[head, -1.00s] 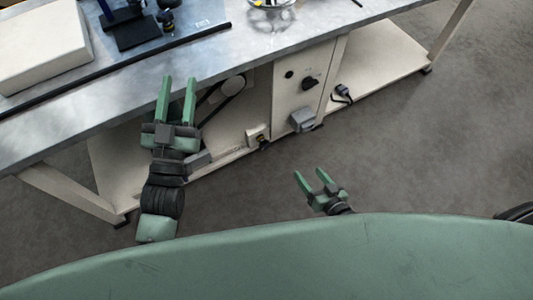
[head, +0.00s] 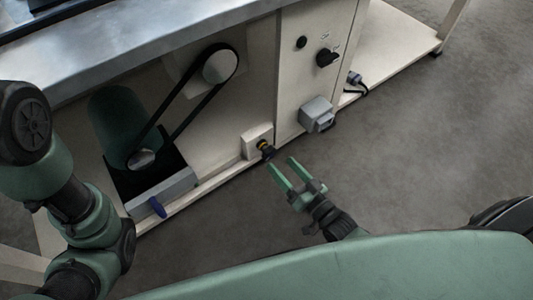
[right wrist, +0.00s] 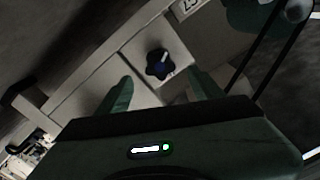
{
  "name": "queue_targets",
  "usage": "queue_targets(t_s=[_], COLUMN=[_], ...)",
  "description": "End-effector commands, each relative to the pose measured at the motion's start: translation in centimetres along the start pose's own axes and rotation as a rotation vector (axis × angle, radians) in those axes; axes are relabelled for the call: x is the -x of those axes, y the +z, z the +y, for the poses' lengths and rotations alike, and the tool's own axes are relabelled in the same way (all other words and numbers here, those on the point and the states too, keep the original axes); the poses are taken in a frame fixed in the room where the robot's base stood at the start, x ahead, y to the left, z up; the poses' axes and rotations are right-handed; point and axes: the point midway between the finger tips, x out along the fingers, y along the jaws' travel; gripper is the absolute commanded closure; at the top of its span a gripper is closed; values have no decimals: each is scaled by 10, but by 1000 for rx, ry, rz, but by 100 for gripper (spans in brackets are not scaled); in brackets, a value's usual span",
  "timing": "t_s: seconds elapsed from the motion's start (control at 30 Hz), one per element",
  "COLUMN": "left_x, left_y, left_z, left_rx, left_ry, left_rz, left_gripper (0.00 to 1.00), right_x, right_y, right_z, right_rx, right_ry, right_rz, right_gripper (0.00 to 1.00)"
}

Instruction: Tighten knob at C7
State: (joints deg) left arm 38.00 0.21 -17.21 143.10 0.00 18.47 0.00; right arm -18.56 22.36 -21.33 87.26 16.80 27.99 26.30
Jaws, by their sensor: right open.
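My right gripper (head: 281,174) is open and empty, just short of that knob. In the wrist view its fingers (right wrist: 160,83) are spread with the knob between and beyond them. My left gripper is out of view.
A belt (head: 184,107) runs between two pulleys left of the block, with a green motor (head: 122,119) and a blue handle (head: 157,207) nearby. A panel with a black rotary switch (head: 326,57) and a grey box (head: 317,113) stands right. Floor (head: 400,150) is free on the right.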

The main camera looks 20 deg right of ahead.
Motion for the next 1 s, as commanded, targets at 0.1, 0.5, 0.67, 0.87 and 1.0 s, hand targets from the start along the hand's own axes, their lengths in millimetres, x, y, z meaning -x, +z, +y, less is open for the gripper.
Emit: queue_targets(t_s=[0.1,0.5,0.67,0.87,1.0], left_x=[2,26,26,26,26], left_y=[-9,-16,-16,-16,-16], left_z=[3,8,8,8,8], left_rx=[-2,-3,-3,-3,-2], left_ry=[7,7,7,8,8], left_rz=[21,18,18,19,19], left_gripper=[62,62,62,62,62], right_x=[-19,-69,-72,-71,-71], right_y=[1,0,-1,-1,-1], right_z=[1,0,0,0,0], right_rx=[0,0,0,0,1], right_ry=[-3,0,0,0,0], right_rz=[6,2,1,1,0], right_gripper=[33,33,33,50,89])
